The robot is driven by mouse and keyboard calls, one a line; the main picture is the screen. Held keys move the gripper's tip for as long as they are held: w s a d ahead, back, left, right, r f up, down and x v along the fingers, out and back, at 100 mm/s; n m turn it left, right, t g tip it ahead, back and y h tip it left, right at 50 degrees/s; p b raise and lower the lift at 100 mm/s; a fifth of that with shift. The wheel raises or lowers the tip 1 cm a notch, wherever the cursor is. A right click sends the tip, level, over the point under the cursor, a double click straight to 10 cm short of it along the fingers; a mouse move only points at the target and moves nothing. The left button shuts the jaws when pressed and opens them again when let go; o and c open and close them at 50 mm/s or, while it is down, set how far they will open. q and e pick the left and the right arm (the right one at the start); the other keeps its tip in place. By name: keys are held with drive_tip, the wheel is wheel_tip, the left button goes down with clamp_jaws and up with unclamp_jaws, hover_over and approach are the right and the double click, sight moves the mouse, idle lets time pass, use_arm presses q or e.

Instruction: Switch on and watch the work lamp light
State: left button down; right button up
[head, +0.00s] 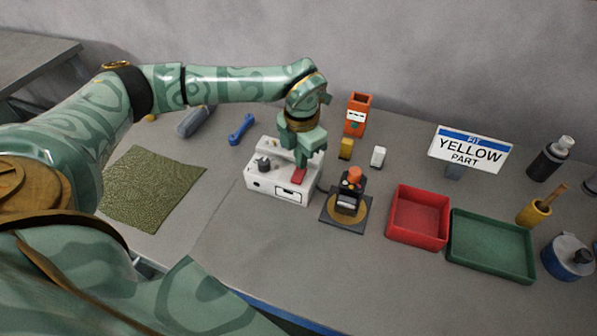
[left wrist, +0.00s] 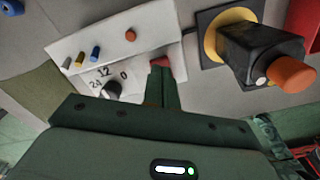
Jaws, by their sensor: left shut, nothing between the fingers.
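A white box (head: 262,186) stands in the middle of the bench. It has a black knob (head: 263,165) and a red rocker-like part (head: 299,174) on top. In the left wrist view the knob (left wrist: 111,90) sits by the marks 12, 24 and 0. My left gripper (head: 303,166) is shut and empty, pointing down over the red part; its fingertips (left wrist: 162,72) partly hide that part (left wrist: 160,61), and I cannot tell whether they touch. A black unit (head: 347,202) with an orange cap (head: 354,173) stands right of the box. The cap (left wrist: 291,74) shows no clear glow. My right gripper is out of view.
A red tray (head: 418,239) and a green tray (head: 490,266) lie to the right. An orange holder (head: 357,114), a yellow block (head: 346,148) and a white block (head: 378,157) stand behind. A sign (head: 470,148) reads YELLOW PART. A green mat (head: 150,187) lies left. The front bench is clear.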

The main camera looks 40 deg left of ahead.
use_arm(q)
drive_tip(key=shift+f, duration=0.7)
idle(0.3)
wheel_tip(320, 180, up, 7)
drive_tip(key=p, duration=0.6)
drive_tip(key=shift+r, duration=0.15)
drive_tip(key=shift+f, duration=0.2)
